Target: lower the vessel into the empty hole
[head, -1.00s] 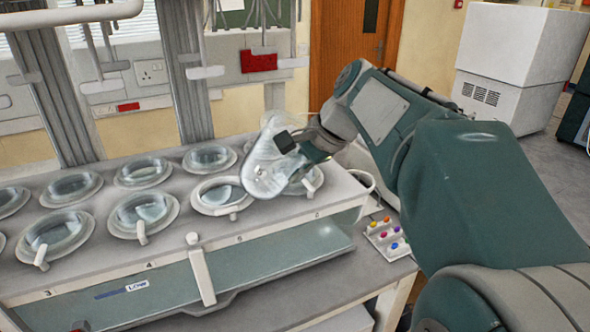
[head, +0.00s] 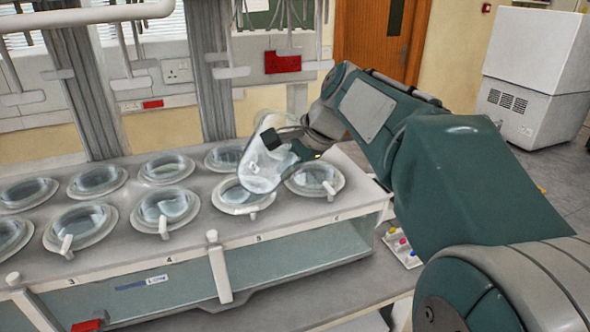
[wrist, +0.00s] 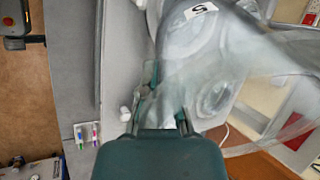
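A clear glass-like vessel (head: 258,165) hangs tilted above the bench bath, over the front-row hole (head: 232,196) near label 5. My gripper (head: 284,148) appears shut on the vessel's upper right side. In the wrist view, the vessel (wrist: 225,75) is a blurred, see-through shape beyond my gripper's fingers (wrist: 165,105). The bath top (head: 140,240) has two rows of round holes. The front-right hole (head: 315,178) shows to the right of the vessel. Several holes hold clear vessels, and I cannot tell surely which hole is empty. The vessel partly covers the hole under it.
A small white tray of coloured pieces (head: 402,247) lies right of the bath. Grey columns (head: 213,70) and hanging rods stand behind. Free air lies above the bath.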

